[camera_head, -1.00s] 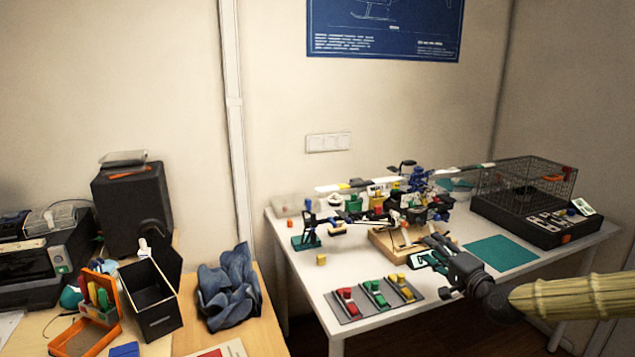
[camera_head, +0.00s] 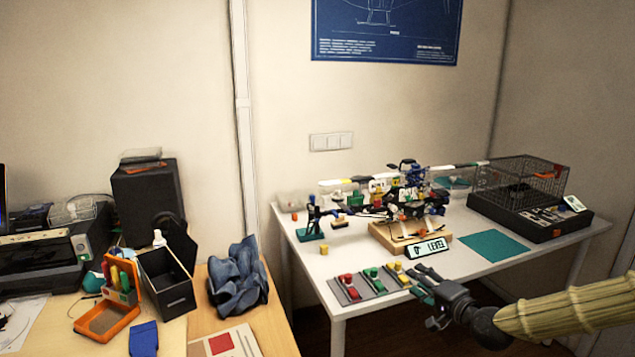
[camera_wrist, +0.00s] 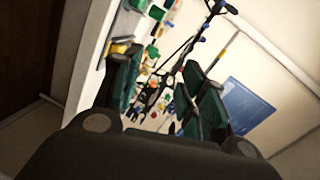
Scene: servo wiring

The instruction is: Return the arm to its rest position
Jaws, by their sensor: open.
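My gripper (camera_head: 420,285) is open and empty in the head view, at the front edge of the white table, just right of the row of coloured connectors. My arm in its pale ribbed sleeve reaches in from the lower right. In the wrist view my gripper (camera_wrist: 165,95) shows two dark green fingers spread apart, with nothing between them but the distant table and wall. The helicopter model (camera_head: 400,195) stands on the white table behind my gripper. A small display reading "LEVEL" (camera_head: 428,248) stands in front of its wooden base.
Red, green and yellow connectors sit on a grey mat (camera_head: 345,292) close to my gripper's left. A teal mat (camera_head: 493,246) lies bare on the table (camera_head: 345,262). A wire cage on a black case (camera_head: 530,215) stands right. A wooden desk (camera_head: 275,320) is at left.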

